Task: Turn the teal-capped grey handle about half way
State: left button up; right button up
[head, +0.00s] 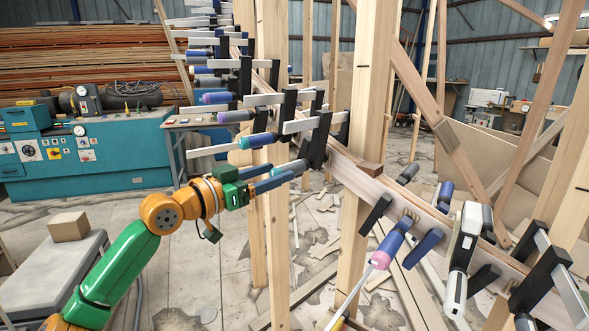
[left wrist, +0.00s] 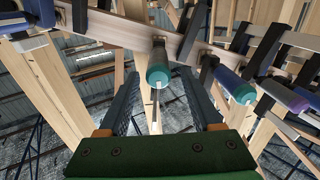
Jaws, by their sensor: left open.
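The grey handle with the teal cap (head: 291,168) sticks out from a clamp on the curved wooden stringer (head: 352,178). In the left wrist view its teal cap (left wrist: 158,76) faces my camera, centred between the fingers. My left gripper (head: 281,172) is open, with its two dark blue fingers pointing right at this handle. In the left wrist view the left gripper (left wrist: 158,80) has one finger on each side of the cap, with gaps on both sides. How far the tips reach along the handle is hard to tell. My right gripper is not in view.
More clamps line the stringer, including one with a blue-purple handle and teal cap (left wrist: 237,88) close on the right in the wrist view. A wooden post (head: 277,235) stands just beside my fingers. A teal machine (head: 95,155) and a grey bench (head: 50,270) are at left.

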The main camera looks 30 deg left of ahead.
aim_at(310, 162)
pick_arm(q)
jog(key=p+x, duration=0.4)
jog(key=x, duration=0.1)
jog(key=shift+w+r, duration=0.15)
jog(key=shift+w, duration=0.2)
jog(key=shift+w+d+f, duration=0.25)
jog(key=shift+w, duration=0.15)
grip_shut()
